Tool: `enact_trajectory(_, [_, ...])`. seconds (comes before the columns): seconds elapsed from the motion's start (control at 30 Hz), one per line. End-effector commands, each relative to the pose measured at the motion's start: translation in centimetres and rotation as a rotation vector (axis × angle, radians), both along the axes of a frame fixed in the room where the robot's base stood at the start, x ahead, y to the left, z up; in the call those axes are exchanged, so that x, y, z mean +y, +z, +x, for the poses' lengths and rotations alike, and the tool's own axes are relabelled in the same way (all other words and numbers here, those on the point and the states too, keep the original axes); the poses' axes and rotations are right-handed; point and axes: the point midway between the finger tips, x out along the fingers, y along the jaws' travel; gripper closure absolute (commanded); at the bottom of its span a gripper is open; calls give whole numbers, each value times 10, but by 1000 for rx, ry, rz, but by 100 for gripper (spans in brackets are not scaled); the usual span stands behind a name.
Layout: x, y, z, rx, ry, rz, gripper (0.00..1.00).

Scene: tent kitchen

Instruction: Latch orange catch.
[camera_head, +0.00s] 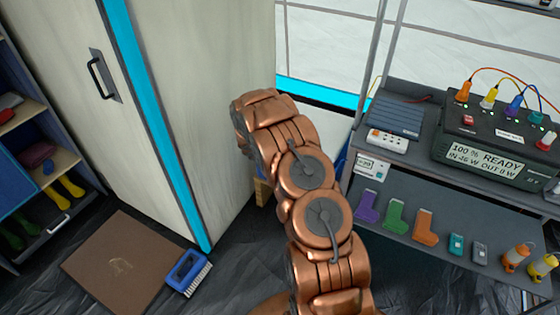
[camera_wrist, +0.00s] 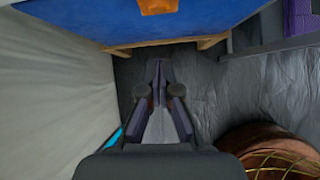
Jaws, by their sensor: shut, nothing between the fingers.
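In the wrist view, an orange piece (camera_wrist: 158,6) shows at the top edge against a blue surface (camera_wrist: 100,28). It may be the orange catch, but it is cut off by the frame, so I cannot tell whether it is latched. My gripper (camera_wrist: 158,75) is shut and empty, its fingers pointing toward the floor just below the blue thing's lower edge, apart from the orange piece. In the head view my copper arm hides the gripper and most of the blue thing. No orange catch shows there.
A tall pale cabinet (camera_head: 215,110) stands left of my arm. A grey shelf unit (camera_head: 470,225) with a power station (camera_head: 495,155) and several coloured items stands at the right.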

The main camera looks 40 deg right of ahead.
Motion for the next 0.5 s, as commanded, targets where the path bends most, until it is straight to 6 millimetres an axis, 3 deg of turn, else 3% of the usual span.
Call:
enact_trajectory(0.1, [17, -3, -3, -3, 2, -3, 100])
enact_trajectory(0.5, [33, 60, -9, -5, 1, 1, 100])
